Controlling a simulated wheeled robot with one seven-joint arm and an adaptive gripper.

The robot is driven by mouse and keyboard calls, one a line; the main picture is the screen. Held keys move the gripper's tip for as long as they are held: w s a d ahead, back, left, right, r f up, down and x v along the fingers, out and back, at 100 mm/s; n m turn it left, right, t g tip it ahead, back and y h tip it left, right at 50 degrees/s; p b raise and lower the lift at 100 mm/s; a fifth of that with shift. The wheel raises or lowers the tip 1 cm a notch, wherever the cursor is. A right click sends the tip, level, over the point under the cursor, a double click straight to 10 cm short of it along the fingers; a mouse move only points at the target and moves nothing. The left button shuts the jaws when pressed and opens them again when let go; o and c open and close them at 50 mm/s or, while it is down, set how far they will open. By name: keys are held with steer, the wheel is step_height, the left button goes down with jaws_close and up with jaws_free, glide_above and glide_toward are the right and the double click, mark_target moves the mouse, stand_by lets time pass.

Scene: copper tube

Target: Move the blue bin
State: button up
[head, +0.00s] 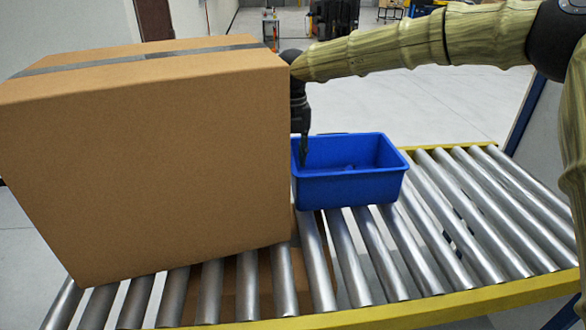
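The blue bin (352,189) is an open-topped box on the metal rollers, right of the large cardboard box and close to it. Its inside looks mostly empty, with a small blue shape on its floor that I cannot make out. My gripper (303,150) is black and points down at the bin's left end, near the left rim. Its fingertips overlap the rim area in the head view. The cardboard box's edge partly covers the gripper, and I cannot tell whether its fingers are apart or closed on the rim.
The large taped cardboard box (150,170) stands upright on the rollers at left. The roller conveyor (455,220) has yellow side rails and is bare to the right of the bin. Another cardboard box (240,285) lies beneath the rollers. Grey floor lies behind.

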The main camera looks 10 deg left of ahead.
steer(key=shift+r, duration=2.65)
steer(key=shift+w+d, duration=0.1)
